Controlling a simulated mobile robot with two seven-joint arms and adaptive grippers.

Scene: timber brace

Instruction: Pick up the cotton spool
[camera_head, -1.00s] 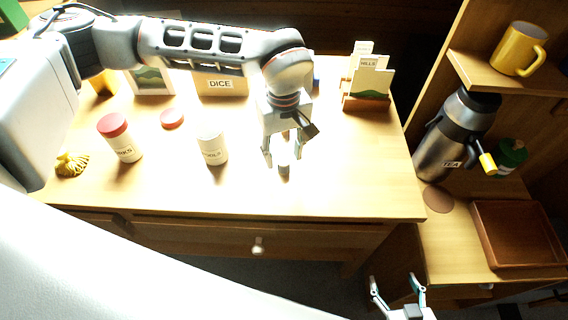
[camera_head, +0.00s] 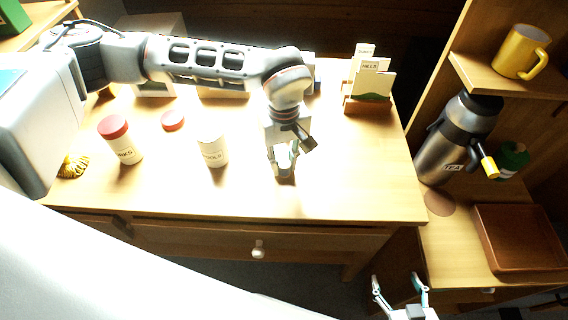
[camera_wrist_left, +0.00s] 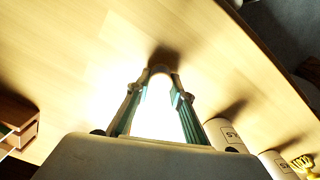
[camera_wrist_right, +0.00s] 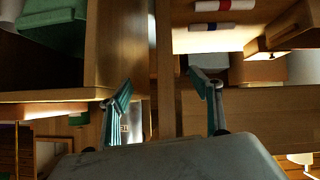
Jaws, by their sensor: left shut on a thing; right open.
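The cotton spool (camera_head: 285,170) is a small pale piece on the desk top near its front edge, mostly hidden by my left gripper. My left gripper (camera_head: 284,165) points down and is shut on the spool. In the left wrist view the spool (camera_wrist_left: 160,70) shows as a rounded, washed-out end between the fingertips (camera_wrist_left: 156,92), with a short shadow beside it. I cannot tell whether it still touches the wood. My right gripper (camera_head: 397,282) is open and empty, low in front of the side shelf; its spread fingers also show in the right wrist view (camera_wrist_right: 160,88).
A white labelled jar (camera_head: 212,151) stands left of my left gripper. Further left are a red-lidded jar (camera_head: 122,141), a red lid (camera_head: 172,120) and a yellow tassel-like object (camera_head: 73,165). A card holder (camera_head: 367,103) stands at the back right. The desk's front right is clear.

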